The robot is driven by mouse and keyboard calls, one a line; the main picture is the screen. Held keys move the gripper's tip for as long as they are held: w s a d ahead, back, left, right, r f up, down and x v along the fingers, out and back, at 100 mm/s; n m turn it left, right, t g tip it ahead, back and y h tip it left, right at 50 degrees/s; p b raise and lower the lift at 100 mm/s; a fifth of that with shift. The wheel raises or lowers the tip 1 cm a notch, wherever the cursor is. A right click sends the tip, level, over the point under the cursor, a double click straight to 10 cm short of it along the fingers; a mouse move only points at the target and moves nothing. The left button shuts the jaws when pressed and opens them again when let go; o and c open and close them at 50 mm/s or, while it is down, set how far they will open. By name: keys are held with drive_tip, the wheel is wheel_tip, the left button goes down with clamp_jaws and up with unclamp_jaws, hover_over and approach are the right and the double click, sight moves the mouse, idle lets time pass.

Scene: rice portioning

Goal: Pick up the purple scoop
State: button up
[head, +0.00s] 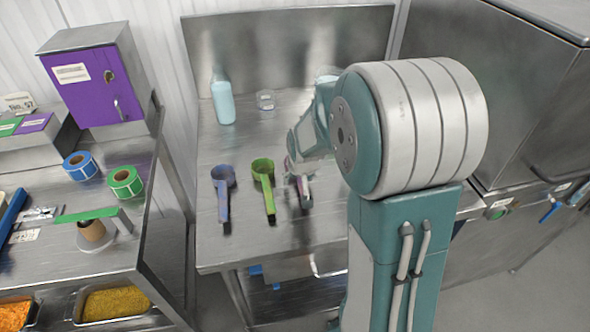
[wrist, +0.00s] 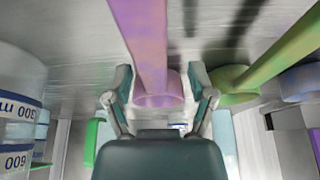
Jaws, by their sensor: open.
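The purple scoop shows in the wrist view (wrist: 145,45) as a pinkish-purple handle running from the top edge down to a round cup. In the head view the purple scoop (head: 305,196) lies on the steel table, its cup end mostly hidden by my gripper. My gripper (head: 297,168) is low over its cup end. In the wrist view my gripper (wrist: 160,80) is open, with one finger on each side of the scoop and gaps visible between. I cannot tell how high the fingertips are above the table.
A green scoop (head: 264,180) lies close to the left, also in the wrist view (wrist: 240,80). A blue-violet scoop (head: 223,186) lies farther left. A blue bottle (head: 222,100) and a small clear cup (head: 265,99) stand behind. Clear measuring cups (wrist: 18,105) stand at left in the wrist view.

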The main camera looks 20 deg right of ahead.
drive_tip(key=shift+d, duration=0.25)
drive_tip(key=shift+d, duration=0.1)
drive_tip(key=shift+c, duration=0.6)
clamp_jaws()
drive_tip(key=shift+a, duration=0.2)
